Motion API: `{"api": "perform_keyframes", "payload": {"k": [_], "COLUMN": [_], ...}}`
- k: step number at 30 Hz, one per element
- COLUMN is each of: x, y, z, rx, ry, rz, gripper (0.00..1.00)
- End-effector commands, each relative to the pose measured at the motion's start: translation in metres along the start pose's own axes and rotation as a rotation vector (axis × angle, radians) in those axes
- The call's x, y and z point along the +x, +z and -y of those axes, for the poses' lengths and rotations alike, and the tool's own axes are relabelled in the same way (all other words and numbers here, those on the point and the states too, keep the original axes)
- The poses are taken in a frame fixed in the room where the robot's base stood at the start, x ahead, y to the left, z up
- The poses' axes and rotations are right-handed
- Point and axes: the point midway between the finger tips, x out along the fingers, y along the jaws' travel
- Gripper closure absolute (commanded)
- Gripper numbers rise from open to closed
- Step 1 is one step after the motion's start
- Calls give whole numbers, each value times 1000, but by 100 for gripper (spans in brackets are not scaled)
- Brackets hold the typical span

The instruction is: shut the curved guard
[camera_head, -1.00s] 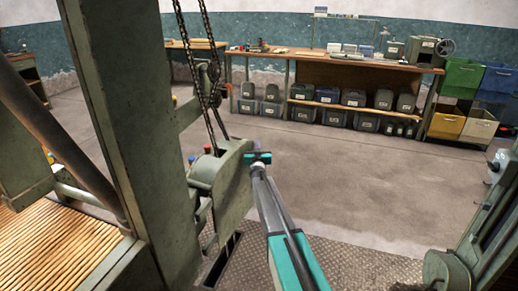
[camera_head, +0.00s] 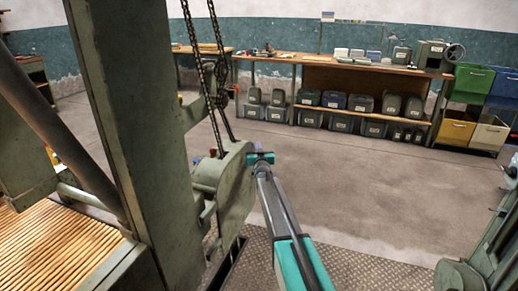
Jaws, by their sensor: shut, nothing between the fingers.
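The curved guard (camera_head: 236,190) is a grey-green plate with a rounded top, beside the foot of the tall green post. Two dark chains (camera_head: 207,75) run down to it from above. My gripper (camera_head: 262,158), with teal parts, is at the guard's upper right edge. It is shut and holds nothing. It looks close to or against the guard, but I cannot tell if they touch. The guard's far side and whatever it covers are hidden.
The green post (camera_head: 130,120) stands close on the left, by a slatted wooden surface (camera_head: 60,250). A dark floor slot (camera_head: 228,262) lies below the guard. Green machinery (camera_head: 485,250) stands at right. Open floor (camera_head: 350,185) reaches to the workbench (camera_head: 350,66).

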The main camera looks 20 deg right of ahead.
Motion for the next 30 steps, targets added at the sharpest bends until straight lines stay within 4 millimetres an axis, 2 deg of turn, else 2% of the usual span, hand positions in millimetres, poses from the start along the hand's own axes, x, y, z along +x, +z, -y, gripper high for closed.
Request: {"api": "perform_keyframes", "payload": {"k": [13,30], "x": [0,-5], "y": [0,3], "z": [5,-5], "rx": [0,0], "ry": [-4,-7], "rz": [0,-1], "gripper": [100,100]}}
